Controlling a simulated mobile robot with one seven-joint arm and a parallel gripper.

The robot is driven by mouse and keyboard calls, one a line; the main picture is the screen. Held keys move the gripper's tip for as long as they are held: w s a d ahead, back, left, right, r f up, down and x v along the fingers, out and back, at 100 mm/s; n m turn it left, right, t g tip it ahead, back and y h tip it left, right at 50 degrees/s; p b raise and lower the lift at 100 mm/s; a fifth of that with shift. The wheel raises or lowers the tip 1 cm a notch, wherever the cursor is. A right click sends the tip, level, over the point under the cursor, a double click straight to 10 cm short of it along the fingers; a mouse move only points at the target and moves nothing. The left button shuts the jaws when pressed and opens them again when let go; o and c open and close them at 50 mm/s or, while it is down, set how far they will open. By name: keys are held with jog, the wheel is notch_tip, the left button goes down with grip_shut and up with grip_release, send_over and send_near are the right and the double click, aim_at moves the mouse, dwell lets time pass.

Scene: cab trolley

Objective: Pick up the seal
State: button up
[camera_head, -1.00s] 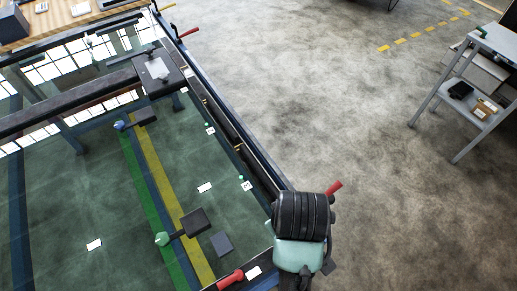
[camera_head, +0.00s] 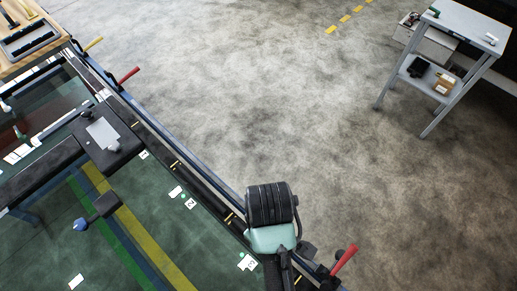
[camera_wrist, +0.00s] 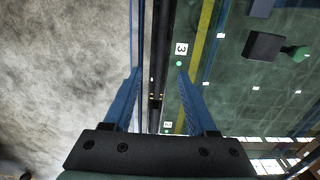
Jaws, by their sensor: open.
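I cannot make out for certain which thing is the seal. Small items are on the grey trolley (camera_head: 462,27) at the upper right of the head view: a dark green piece (camera_head: 433,12) and a small white piece (camera_head: 491,39) on its top, too small to name. My gripper (camera_wrist: 159,72) is open in the wrist view, with two blue fingers apart and nothing held between them. It points down over the edge of the green panel (camera_head: 150,205), far from the trolley. In the head view my arm hides the fingers.
The trolley's lower shelf holds a black object (camera_head: 418,67) and a cardboard box (camera_head: 444,84). A red lever (camera_head: 343,260) stands near my arm; another red lever (camera_head: 128,75) is farther along the rail. A wooden bench (camera_head: 25,40) is at upper left. The floor between is clear.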

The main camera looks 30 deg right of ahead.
jog(key=f, duration=0.4)
jog(key=shift+s+f, duration=0.2)
jog(key=shift+f, duration=0.15)
jog(key=shift+w+a+f+p, duration=0.1)
jog(key=shift+w+f+p, duration=0.1)
jog(key=shift+f, duration=1.35)
jog(key=shift+w+f+p, duration=0.15)
jog(key=shift+f, duration=1.35)
grip_shut()
